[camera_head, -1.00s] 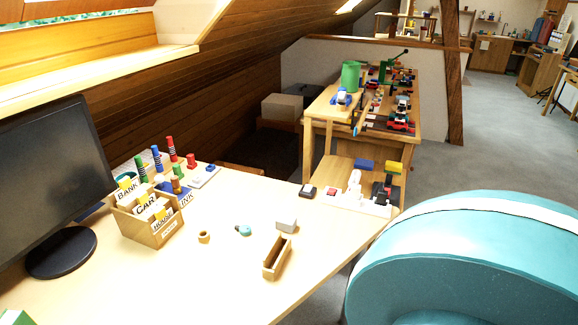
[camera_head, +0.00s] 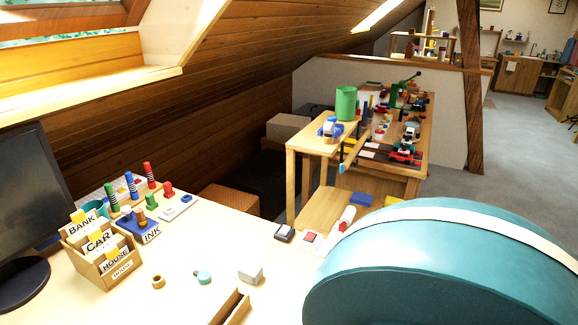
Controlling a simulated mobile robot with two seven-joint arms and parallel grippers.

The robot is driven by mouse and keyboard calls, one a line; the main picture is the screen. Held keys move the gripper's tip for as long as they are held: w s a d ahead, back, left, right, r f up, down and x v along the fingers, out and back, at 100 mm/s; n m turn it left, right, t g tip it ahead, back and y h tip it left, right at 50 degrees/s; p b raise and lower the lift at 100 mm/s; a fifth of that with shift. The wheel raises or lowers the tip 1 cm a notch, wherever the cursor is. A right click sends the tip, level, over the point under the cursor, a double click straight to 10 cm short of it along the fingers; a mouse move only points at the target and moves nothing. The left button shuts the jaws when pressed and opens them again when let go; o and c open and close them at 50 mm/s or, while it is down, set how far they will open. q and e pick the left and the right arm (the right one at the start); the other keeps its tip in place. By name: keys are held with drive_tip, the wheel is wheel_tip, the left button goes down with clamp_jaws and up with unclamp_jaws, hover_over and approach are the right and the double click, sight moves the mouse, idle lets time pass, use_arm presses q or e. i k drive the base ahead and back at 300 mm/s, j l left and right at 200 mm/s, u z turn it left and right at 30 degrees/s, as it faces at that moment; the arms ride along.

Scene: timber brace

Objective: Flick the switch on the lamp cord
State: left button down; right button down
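I cannot make out a lamp, a lamp cord or a cord switch. A small dark-topped white block (camera_head: 284,233) sits at the desk's far right corner. A white piece with a red top (camera_head: 311,239) is beside it. Both are too small to identify surely. Neither of my grippers is in view.
A monitor (camera_head: 28,195), card box (camera_head: 105,258), ring (camera_head: 158,282), teal tape-like item (camera_head: 203,277), grey block (camera_head: 250,275) and wooden tray (camera_head: 229,308) occupy the desk (camera_head: 185,248). A workbench (camera_head: 300,180) stands behind. A large teal rounded shape blocks the lower right.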

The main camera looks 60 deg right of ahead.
sight(284, 229)
drive_tip(key=k+l, duration=0.1)
drive_tip(key=l, duration=0.3)
drive_tip(key=k+l, duration=0.1)
drive_tip(key=l, duration=0.35)
drive_tip(key=k+l, duration=0.1)
drive_tip(key=l, duration=0.3)
drive_tip(key=k+l+u, duration=0.1)
drive_tip(key=l, duration=0.35)
